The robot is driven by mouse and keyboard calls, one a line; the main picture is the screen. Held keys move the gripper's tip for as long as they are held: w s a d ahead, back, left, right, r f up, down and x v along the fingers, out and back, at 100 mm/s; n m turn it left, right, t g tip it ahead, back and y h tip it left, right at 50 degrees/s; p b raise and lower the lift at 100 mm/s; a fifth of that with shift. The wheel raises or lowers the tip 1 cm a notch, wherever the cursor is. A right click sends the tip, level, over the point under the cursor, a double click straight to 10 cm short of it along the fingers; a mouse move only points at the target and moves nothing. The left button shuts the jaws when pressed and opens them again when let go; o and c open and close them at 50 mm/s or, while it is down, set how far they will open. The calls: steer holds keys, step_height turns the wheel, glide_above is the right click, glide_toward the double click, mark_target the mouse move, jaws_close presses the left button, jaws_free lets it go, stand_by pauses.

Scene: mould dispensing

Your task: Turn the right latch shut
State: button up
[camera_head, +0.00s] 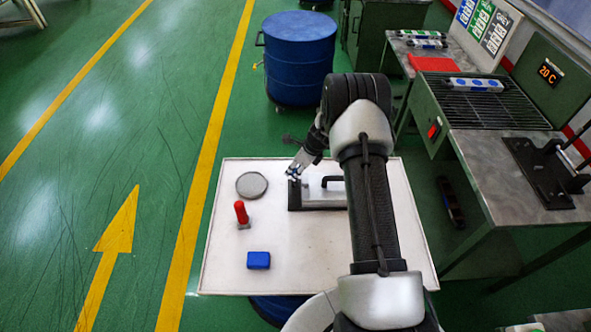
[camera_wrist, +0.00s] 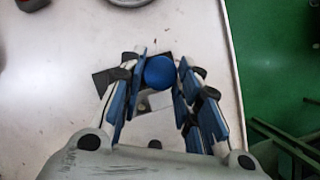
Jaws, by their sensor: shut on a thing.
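The mould (camera_head: 319,194) sits on the white table top, a silvery block on a dark base with a black handle above it. My gripper (camera_head: 293,174) is at the mould's far left corner, pointing down. In the wrist view my gripper (camera_wrist: 159,78) has its blue-padded fingers closed on either side of a round blue knob (camera_wrist: 160,72), which I take for the right latch. The knob stands over a dark part and a pale block. The fingers hide the latch's lever, so its angle cannot be told.
On the white table (camera_head: 222,222) are a grey disc (camera_head: 252,185), a red-handled piece (camera_head: 241,213) and a blue block (camera_head: 258,260). A blue drum (camera_head: 299,58) stands behind. Green benches (camera_head: 480,150) stand to the right. The table's front left is mostly clear.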

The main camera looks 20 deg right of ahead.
steer(key=n+b, duration=0.1)
steer(key=n, duration=0.1)
steer(key=n+g+y, duration=0.1)
steer(key=shift+w+d+f+n+b, duration=0.15)
steer(key=shift+n+b, duration=0.2)
steer(key=shift+n, duration=0.05)
steer(key=n+g+b, duration=0.1)
steer(key=n+b, duration=0.1)
steer(key=n, duration=0.1)
steer(key=shift+w+n+y, duration=0.15)
steer(key=shift+n+y, duration=0.15)
steer(key=n+g+b, duration=0.2)
steer(key=n+b, duration=0.1)
steer(key=n, duration=0.1)
steer(key=shift+w+b, duration=0.15)
steer(key=shift+b, duration=0.25)
steer(key=shift+n+g+b, duration=0.5)
steer(key=shift+n+b, duration=0.55)
steer(key=shift+n, duration=0.45)
steer(key=o, duration=1)
steer(key=shift+o, duration=0.2)
steer(key=shift+r, duration=0.2)
